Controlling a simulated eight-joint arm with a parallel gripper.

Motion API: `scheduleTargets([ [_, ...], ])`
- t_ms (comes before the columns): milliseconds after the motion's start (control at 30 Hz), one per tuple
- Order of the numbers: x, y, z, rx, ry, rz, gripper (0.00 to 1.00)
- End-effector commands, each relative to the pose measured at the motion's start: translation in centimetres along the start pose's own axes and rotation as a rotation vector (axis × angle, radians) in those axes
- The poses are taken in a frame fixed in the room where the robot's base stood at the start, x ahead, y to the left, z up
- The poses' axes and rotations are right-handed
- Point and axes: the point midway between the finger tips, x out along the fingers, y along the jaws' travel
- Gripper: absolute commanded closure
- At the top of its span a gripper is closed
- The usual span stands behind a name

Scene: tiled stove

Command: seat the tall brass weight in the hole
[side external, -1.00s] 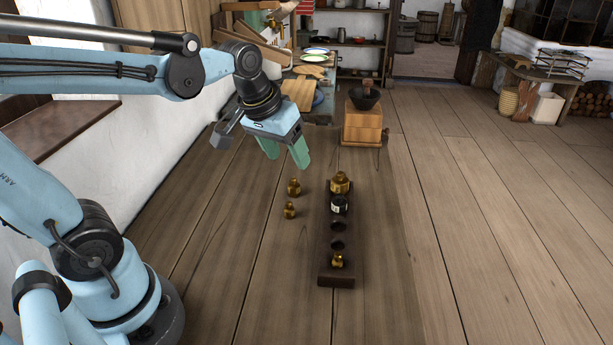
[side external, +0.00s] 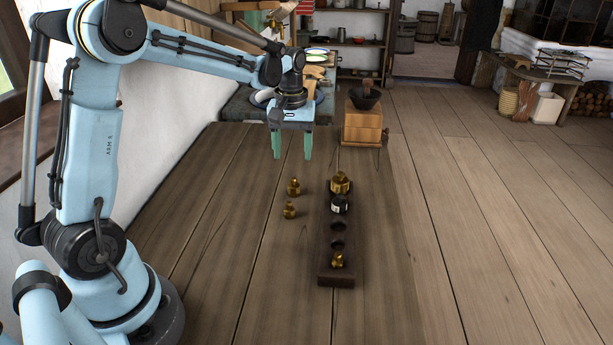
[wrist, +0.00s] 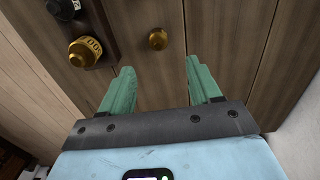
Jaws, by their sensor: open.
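Two loose brass weights stand on the wooden table left of a dark block (side external: 337,281) with a row of holes. The farther loose weight (side external: 293,187) looks the taller; the nearer one (side external: 289,211) is smaller. In the block are a large brass weight (side external: 340,184) at the far end, a black weight (side external: 339,205) and a small brass piece (side external: 337,260) near the front. Two empty holes (side external: 338,228) lie between. My gripper (side external: 292,152) is open and empty, pointing down, above and behind the farther loose weight. The wrist view shows one loose weight (wrist: 157,39) beyond the fingertips.
A wooden grinder box (side external: 362,125) with a dark bowl stands behind the block. A cluttered bench (side external: 235,106) and a white wall (side external: 165,90) are at the back left. The table around the loose weights is clear.

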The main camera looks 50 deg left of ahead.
Motion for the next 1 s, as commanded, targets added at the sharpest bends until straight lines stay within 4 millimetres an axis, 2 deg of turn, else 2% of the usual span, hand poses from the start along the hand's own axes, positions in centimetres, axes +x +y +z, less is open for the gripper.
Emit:
scheduleTargets([
  [200, 3.2, 0.1, 0.0, 0.002, 0.001, 0.001, 0.37],
  [467, 4.8, 0.1, 0.1, 0.003, 0.001, 0.001, 0.37],
  [800, 8.9, 0.2, 0.6, 0.002, 0.002, 0.001, 0.37],
  [1000, 9.5, 0.1, 0.6, 0.002, 0.002, 0.001, 0.37],
])
